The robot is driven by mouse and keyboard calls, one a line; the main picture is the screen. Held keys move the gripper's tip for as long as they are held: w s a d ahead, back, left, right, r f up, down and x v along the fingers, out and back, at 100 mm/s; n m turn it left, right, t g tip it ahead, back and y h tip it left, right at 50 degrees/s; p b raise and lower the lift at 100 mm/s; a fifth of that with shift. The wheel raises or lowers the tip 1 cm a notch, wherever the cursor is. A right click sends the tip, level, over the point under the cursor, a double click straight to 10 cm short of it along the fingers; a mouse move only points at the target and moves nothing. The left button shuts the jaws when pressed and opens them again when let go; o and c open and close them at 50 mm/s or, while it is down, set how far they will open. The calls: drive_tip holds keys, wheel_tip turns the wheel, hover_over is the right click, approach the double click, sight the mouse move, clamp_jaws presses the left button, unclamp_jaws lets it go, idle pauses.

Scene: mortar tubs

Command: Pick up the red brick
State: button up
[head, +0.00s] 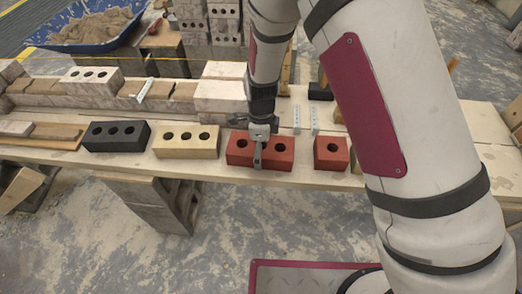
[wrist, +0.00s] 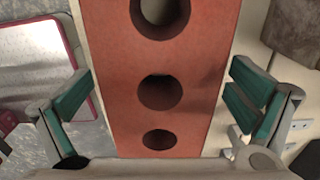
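The red brick (head: 242,151) with three round holes lies flat on the plank bench, in the middle of the head view. In the wrist view the red brick (wrist: 120,75) runs lengthwise up the picture between the two fingers. My gripper (wrist: 160,100) is open, with one green-padded finger on each side of the brick and a visible gap to each long side. In the head view my gripper (head: 258,150) is over the brick, one finger in front of its near face. The far finger is hidden there.
A cream brick (head: 187,142) and a black brick (head: 116,137) stand left of the red one. A short red brick with one hole (head: 331,153) stands to its right. Behind is a low wall of pale bricks (head: 93,82). A blue mortar tub (head: 130,35) stands at back left.

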drive_tip(key=c, duration=1.8)
drive_tip(key=shift+r, duration=0.1)
drive_tip(key=shift+c, duration=0.6)
